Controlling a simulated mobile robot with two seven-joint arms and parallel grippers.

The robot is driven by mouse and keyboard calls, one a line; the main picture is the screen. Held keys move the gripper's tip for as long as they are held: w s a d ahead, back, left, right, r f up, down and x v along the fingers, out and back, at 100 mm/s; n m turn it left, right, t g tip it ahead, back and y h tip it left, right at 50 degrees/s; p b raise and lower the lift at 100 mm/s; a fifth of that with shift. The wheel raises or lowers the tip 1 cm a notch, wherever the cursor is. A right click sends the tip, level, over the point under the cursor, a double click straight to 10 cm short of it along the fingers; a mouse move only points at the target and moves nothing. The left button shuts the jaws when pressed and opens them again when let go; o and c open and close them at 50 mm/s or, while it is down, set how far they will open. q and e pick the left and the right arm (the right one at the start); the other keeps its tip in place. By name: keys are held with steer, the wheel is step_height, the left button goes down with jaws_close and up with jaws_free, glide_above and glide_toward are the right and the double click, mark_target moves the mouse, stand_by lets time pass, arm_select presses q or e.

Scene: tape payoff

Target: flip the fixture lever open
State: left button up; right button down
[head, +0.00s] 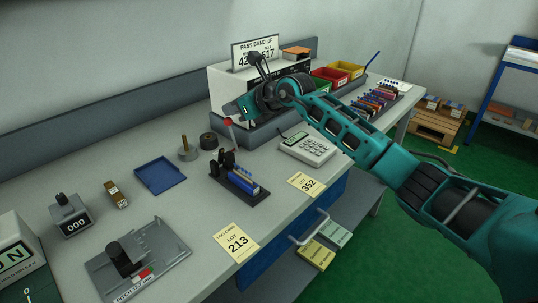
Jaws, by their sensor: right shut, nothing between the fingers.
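The fixture (240,185) is a small black base on the bench with a blue part lying in it. Its lever (231,133) stands roughly upright at the back end of the fixture and has a red knob on top. My right gripper (238,111) reaches in from the right, its teal fingers shut and empty just above and beside the red knob. I cannot tell whether they touch it. My left gripper is not in view.
A keypad device (307,148) stands right of the fixture. A blue tray (160,174), a spindle (187,149) and a black roll (208,141) are to its left. Lot cards (237,242) lie in front. A large tester (222,92) and coloured bins (351,69) stand behind.

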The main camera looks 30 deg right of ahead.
steer(key=shift+w+a, duration=0.1)
steer(key=shift+w, duration=0.1)
stand_by(0.6)
steer(key=b+v, duration=0.1)
steer(key=v, duration=1.2)
steer(key=shift+f, duration=0.1)
